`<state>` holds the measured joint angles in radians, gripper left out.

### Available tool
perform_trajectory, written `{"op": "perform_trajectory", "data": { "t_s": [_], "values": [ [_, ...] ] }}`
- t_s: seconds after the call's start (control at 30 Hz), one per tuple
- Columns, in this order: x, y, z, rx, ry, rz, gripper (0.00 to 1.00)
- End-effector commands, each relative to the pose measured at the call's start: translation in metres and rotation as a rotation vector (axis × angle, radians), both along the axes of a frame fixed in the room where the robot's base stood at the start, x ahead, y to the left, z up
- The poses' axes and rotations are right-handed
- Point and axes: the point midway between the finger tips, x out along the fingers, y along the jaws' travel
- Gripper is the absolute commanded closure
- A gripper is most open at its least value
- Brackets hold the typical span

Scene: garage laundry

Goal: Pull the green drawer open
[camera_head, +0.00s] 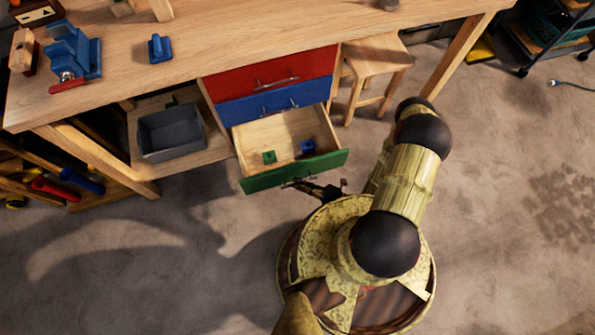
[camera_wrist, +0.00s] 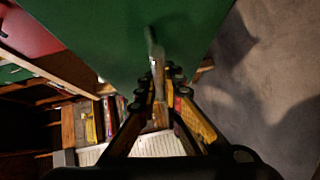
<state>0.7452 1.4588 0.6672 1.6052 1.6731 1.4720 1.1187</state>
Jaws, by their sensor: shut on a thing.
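The green drawer (camera_head: 290,171) is the lowest of a stack under the workbench, and it stands pulled out with its wooden inside showing. A small green block (camera_head: 269,157) and a small blue block (camera_head: 308,146) lie in it.
The red drawer (camera_head: 245,76) and blue drawer (camera_head: 245,107) above are shut. A grey bin (camera_head: 170,133) sits on the lower shelf to the left. A wooden stool (camera_head: 375,62) stands to the right.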

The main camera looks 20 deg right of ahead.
Motion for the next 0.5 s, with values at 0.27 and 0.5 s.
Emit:
{"op": "perform_trajectory", "data": {
  "t_s": [0.27,0.5],
  "values": [
    [-0.0014,-0.001,-0.0006,-0.001,0.001,-0.001,1.0],
    [-0.0012,-0.0011,-0.0007,-0.002,0.0,-0.002,0.86]
  ]
}}
